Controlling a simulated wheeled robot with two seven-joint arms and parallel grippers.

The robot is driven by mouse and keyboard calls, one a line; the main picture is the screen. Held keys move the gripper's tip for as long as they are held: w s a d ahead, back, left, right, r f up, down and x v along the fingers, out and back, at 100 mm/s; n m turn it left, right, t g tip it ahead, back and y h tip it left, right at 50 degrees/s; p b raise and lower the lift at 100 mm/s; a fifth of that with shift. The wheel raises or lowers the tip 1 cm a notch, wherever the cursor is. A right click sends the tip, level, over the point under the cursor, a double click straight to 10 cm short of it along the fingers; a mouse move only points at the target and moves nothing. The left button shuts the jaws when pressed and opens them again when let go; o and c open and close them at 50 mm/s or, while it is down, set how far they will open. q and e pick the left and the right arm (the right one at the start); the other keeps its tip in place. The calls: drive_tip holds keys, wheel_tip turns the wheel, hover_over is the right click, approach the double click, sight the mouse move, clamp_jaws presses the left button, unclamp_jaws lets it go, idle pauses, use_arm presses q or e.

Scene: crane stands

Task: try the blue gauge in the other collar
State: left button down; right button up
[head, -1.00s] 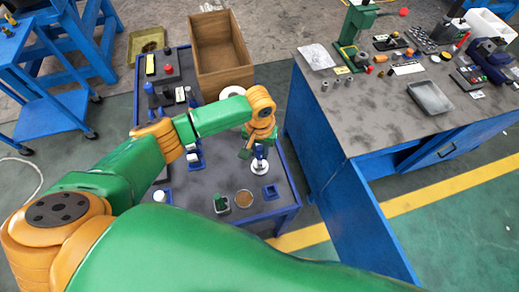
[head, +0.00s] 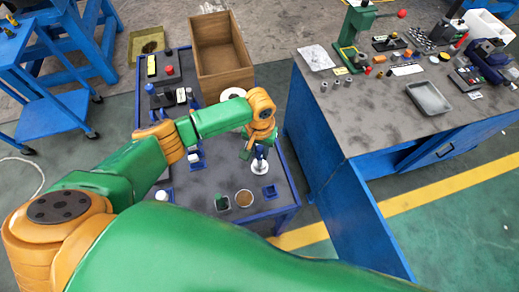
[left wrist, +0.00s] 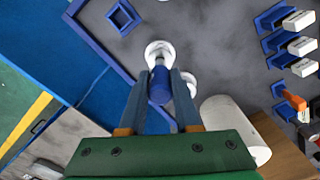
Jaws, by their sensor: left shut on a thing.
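The blue gauge (left wrist: 160,86) is a blue cylinder between the fingers of my left gripper (left wrist: 160,80) in the left wrist view. The gripper is shut on it. In the head view my left gripper (head: 257,152) is over the right side of the low table, with the gauge's blue body (head: 260,153) just showing. A white round stand (head: 259,168) is directly below the gauge; it also shows in the left wrist view (left wrist: 158,49). I cannot tell whether the gauge is seated in it. A second white round piece (left wrist: 189,79) is partly hidden behind a finger. My right gripper is not in view.
The low table (head: 200,183) holds a blue square frame (head: 270,192), a brown round dish (head: 243,199) and blue holders with white blocks (left wrist: 299,20). A white cylinder (left wrist: 230,125) is close to the gripper.

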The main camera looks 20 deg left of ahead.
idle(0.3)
use_arm(q)
drive_tip(key=shift+p, duration=0.5)
drive_tip(key=shift+m, duration=0.6)
drive_tip(key=shift+f, duration=0.6)
idle(0.3)
